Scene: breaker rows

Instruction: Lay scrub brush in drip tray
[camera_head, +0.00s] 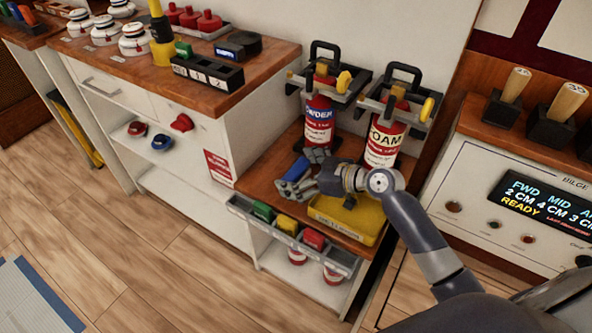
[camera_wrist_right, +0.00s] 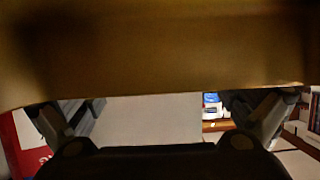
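The yellow drip tray (camera_head: 364,232) sits on the low wooden shelf in front of two extinguishers. My right gripper (camera_head: 304,172) reaches in from the right above the tray's back left corner. Its fingers look spread apart. In the right wrist view, the finger links lean outward, and a golden-brown surface (camera_wrist_right: 160,50) close to the camera hides the fingertips. I cannot tell whether this is the scrub brush. A small dark thing (camera_head: 349,202) shows at the tray's back edge, below my gripper; its identity is unclear. Blue and grey parts (camera_head: 291,187) lie by the fingers. My left gripper is out of view.
Two red extinguishers, one blue-labelled (camera_head: 319,122) and one marked FOAM (camera_head: 384,146), stand in brackets behind the shelf. A rack of coloured blocks (camera_head: 287,225) runs along the shelf's front. A bilge panel (camera_head: 500,200) stands at right.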

